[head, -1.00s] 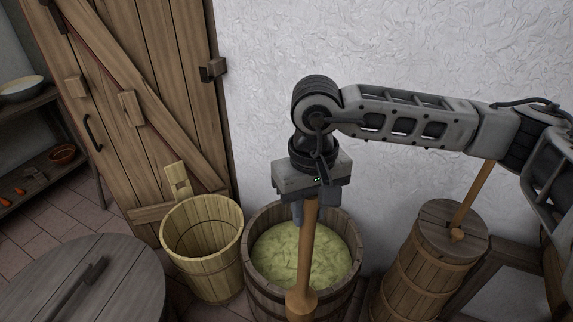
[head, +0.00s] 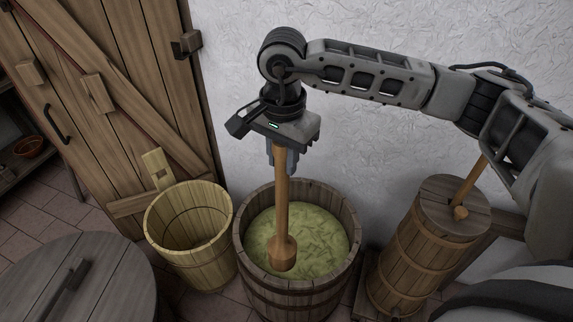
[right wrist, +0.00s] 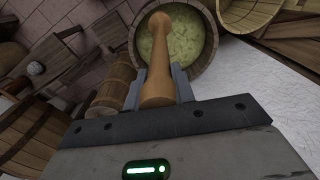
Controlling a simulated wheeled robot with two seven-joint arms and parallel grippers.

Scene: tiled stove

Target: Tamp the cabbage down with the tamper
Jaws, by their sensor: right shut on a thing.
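The wooden tamper (head: 282,205) hangs upright with its thick head (head: 283,254) down. My right gripper (head: 284,158) is shut on the top of its handle; the tamper also shows between the fingers in the right wrist view (right wrist: 159,62). The tamper head is over the shredded pale green cabbage (head: 318,232) in the dark wooden barrel (head: 296,287). I cannot tell whether the head touches the cabbage. The cabbage also shows in the right wrist view (right wrist: 190,38). My left gripper is not in view.
An empty light wooden bucket (head: 190,255) stands just left of the barrel. A tall wooden churn (head: 425,240) with a stick stands to the right. A round wooden lid or tabletop (head: 110,285) with a handle is at lower left. A plank door (head: 125,90) and white wall are behind.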

